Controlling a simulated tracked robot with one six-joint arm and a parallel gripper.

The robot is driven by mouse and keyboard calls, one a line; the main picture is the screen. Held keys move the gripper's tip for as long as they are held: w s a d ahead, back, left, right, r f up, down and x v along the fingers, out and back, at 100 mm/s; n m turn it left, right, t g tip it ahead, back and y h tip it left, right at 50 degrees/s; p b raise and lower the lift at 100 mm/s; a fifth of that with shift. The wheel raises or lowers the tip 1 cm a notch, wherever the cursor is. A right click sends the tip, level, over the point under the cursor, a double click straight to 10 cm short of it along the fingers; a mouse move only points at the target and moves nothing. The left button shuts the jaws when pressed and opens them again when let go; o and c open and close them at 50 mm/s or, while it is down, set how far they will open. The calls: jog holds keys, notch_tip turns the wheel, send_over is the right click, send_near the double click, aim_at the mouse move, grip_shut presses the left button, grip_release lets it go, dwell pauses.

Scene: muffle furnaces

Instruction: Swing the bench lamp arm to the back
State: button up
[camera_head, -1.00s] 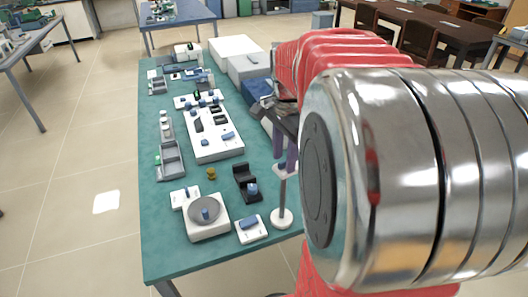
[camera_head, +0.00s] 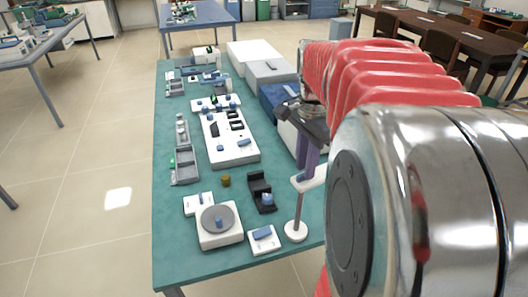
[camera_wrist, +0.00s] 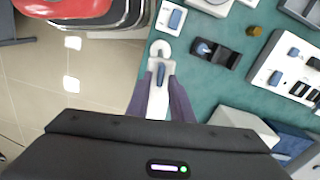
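The bench lamp has a round white base (camera_head: 295,231) near the right edge of the teal bench, with a thin post rising from it. Its short white arm (camera_head: 314,179) is at the top of the post. In the wrist view the white lamp arm (camera_wrist: 157,106), with a blue piece (camera_wrist: 161,73) at its outer end, lies lengthwise between my fingers. My gripper (camera_wrist: 159,88) has one purple finger on each side of the arm. The fingers look very close to it, but I cannot tell whether they press on it. In the head view my gripper (camera_head: 309,158) is just above the lamp, partly hidden by my arm.
A balance (camera_head: 219,225), a black holder (camera_head: 261,192), a white panel (camera_head: 228,137) and small trays stand left of the lamp. Large white and blue boxes (camera_head: 270,72) line the bench's far right. The floor left of the bench is clear.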

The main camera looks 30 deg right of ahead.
jog(key=shift+r, duration=1.15)
jog(key=shift+a, duration=0.25)
jog(key=s+a+f+n+t, duration=0.1)
jog(key=s+a+n+t, duration=0.1)
jog(key=a+n, duration=0.7)
jog(key=s+a+f+n+t, duration=0.2)
jog(key=a+n+t, duration=0.1)
jog(key=a+n, duration=0.7)
jog(key=a, duration=0.3)
jog(key=shift+a+f+t, duration=0.2)
jog(key=shift+a+t, duration=0.1)
jog(key=shift+a, duration=0.05)
